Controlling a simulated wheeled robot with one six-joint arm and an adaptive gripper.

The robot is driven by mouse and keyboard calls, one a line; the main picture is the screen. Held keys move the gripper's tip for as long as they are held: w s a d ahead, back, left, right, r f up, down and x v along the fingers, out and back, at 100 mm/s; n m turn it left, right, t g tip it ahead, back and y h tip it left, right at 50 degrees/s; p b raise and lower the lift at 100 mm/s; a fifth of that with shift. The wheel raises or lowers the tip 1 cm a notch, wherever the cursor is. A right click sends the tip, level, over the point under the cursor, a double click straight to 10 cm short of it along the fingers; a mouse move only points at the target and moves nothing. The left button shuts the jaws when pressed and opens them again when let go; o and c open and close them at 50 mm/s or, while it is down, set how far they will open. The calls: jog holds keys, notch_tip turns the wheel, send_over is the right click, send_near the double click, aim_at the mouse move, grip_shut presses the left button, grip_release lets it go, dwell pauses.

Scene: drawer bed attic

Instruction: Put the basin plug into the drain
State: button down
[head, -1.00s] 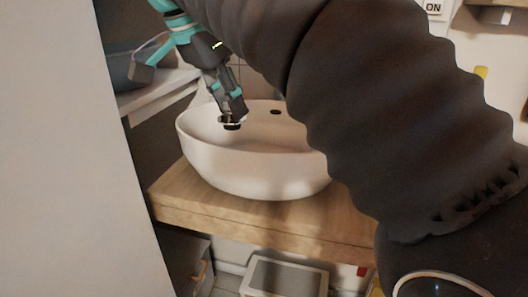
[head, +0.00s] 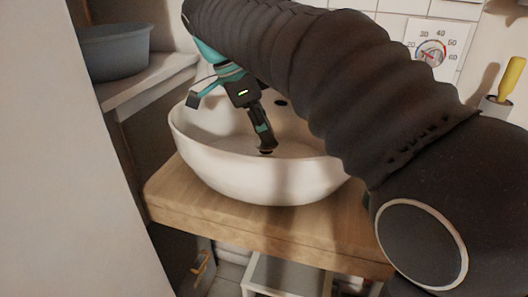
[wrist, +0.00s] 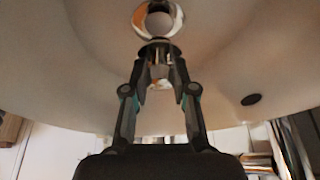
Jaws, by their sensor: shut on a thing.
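The white basin (head: 215,160) stands on a wooden counter. In the wrist view its drain is a shiny metal ring (wrist: 158,17) around a pale centre, at the top of the picture. My gripper (head: 265,146) reaches down inside the basin. In the wrist view my gripper (wrist: 158,68) is shut on the basin plug (wrist: 157,45), a small dark and metallic piece at the fingertips. The plug appears just below the ring in the picture and apart from its centre; its height above the basin floor is hard to tell. In the head view the drain is hidden.
A dark overflow hole (head: 281,102) is in the basin's back wall. The wooden counter (head: 230,215) has a bare front edge. A grey tub (head: 115,50) sits on a shelf at the left. A pale panel (head: 45,170) stands close on the left.

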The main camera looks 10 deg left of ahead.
jog(key=shift+f+b, duration=0.3)
jog(key=shift+f, duration=1.9)
jog(key=c, duration=0.9)
grip_release()
jog(key=shift+c, duration=0.2)
jog(key=p+v, duration=0.2)
jog(key=v, duration=1)
